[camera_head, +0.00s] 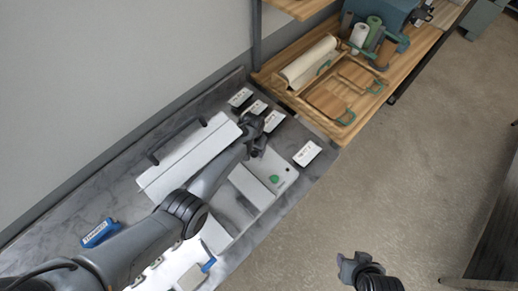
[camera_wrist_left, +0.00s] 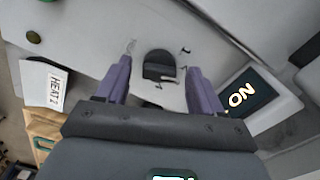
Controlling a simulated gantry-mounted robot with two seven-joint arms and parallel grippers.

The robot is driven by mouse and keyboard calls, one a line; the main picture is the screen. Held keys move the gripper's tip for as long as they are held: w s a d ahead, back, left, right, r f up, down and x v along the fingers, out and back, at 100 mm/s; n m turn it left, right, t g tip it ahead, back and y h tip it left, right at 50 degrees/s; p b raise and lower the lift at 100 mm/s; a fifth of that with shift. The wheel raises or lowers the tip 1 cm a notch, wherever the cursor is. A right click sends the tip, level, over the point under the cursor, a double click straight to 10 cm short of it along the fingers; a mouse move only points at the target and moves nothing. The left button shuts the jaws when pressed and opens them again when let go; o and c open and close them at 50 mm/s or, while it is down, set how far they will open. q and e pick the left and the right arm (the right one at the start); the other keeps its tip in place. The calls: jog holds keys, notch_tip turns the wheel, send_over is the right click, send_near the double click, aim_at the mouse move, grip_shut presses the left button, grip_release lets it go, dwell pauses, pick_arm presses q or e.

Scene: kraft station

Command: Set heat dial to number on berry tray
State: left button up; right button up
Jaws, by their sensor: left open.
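The heat dial (camera_wrist_left: 158,66) is a dark round knob on the pale machine panel, with small dark marks around it. In the left wrist view it sits between the spread fingers of my left gripper (camera_wrist_left: 160,92), which is open and apart from it. In the head view my left gripper (camera_head: 254,143) is over the right end of the white machine (camera_head: 190,155) and hides the dial. I cannot tell which tray is the berry one. My right gripper (camera_head: 360,268) is away over the floor.
A dark "ON" display (camera_wrist_left: 243,98) is right of my left fingers. Several white label cards, one alone (camera_head: 307,153), stand on the grey counter. A wooden shelf with boards (camera_head: 328,102) is behind. A blue object (camera_head: 100,233) lies left.

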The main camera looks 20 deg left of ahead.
aim_at(255, 152)
pick_arm(q)
jog(key=shift+r, duration=0.5)
jog(key=r, duration=0.3)
jog(key=shift+d+r, duration=0.15)
jog(key=shift+d, duration=0.15)
jog(key=s+d+r+b, duration=0.2)
jog(key=d+r, duration=0.4)
jog(key=d, duration=0.4)
jog(key=shift+s+d+r, duration=0.35)
jog(key=shift+s, duration=0.1)
jog(key=shift+s, duration=0.1)
